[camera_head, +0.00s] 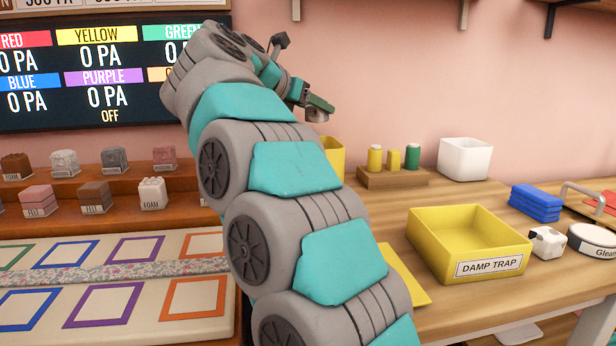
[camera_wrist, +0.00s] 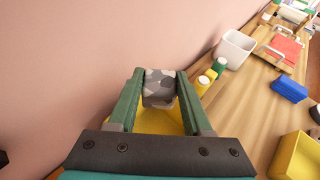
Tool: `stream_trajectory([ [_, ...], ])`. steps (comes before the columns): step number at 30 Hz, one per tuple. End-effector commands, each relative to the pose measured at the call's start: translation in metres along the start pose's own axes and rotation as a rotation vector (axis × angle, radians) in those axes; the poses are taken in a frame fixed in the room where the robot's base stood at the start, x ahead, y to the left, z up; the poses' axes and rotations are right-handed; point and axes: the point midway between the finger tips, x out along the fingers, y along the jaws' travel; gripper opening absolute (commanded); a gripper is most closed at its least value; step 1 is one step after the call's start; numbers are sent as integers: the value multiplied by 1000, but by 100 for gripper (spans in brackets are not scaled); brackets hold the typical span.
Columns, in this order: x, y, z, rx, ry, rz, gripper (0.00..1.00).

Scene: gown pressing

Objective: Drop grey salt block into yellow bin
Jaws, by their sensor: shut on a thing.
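My gripper (camera_wrist: 160,76) is shut on a mottled grey block (camera_wrist: 160,90), which sits between the green fingertips in the wrist view. A yellow bin (camera_wrist: 158,122) shows below the block and between the fingers, partly hidden by them. In the head view my gripper (camera_head: 316,106) is raised near the pink wall, above the yellow bin (camera_head: 335,155). My arm hides most of that bin, and the block cannot be made out there.
A yellow tray (camera_head: 470,240) labelled DAMP TRAP stands at the front right. Yellow and green spools (camera_head: 393,160), a white bin (camera_head: 464,158) and blue slabs (camera_head: 536,203) are on the wooden table. Labelled blocks (camera_head: 113,158) stand on shelves at left.

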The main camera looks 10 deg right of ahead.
Motion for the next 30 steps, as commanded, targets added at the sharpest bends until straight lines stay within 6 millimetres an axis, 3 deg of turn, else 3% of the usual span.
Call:
stream_trajectory([
  [6,0,0,0,0,0,0,0],
  [7,0,0,0,0,0,0,50],
  [16,0,0,0,0,0,0,84],
  [25,-2,0,0,0,0,0,84],
  [30,-23,0,-1,1,-1,2,84],
])
